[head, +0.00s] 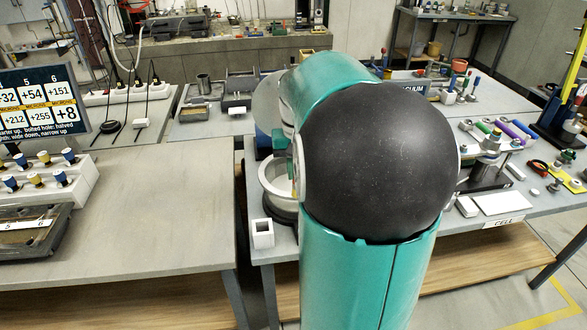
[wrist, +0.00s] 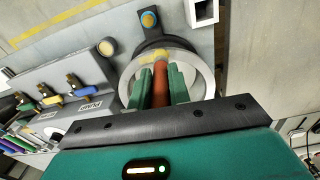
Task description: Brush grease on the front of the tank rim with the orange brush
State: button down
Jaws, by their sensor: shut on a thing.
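My gripper's green fingers (wrist: 161,82) are shut on the reddish-orange handle of the brush (wrist: 160,86), in the middle of the wrist view. The brush reaches over the round tank, whose pale rim (wrist: 207,82) surrounds the fingers in that view. A yellowish patch (wrist: 152,56) shows at the rim by the brush end; I cannot tell grease from bristles there, nor whether the brush touches the rim. In the head view the tank rim (head: 272,184) is partly hidden behind my arm, and only a little of my gripper (head: 281,150) shows. The brush is hidden there.
A white square holder (head: 263,234) stands in front of the tank, near the table edge. Tools and a white plate (head: 503,203) lie at the right. The left table (head: 150,215) has bare space.

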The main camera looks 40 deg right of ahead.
jog(key=shift+s+d, duration=0.4)
jog(key=shift+d, duration=0.1)
jog(key=shift+d, duration=0.1)
jog(key=shift+s+d, duration=0.7)
jog(key=shift+d, duration=0.2)
jog(key=shift+w+a, duration=0.7)
jog(key=shift+a, duration=0.3)
jog(key=shift+w+a, duration=0.7)
jog(key=shift+a, duration=0.3)
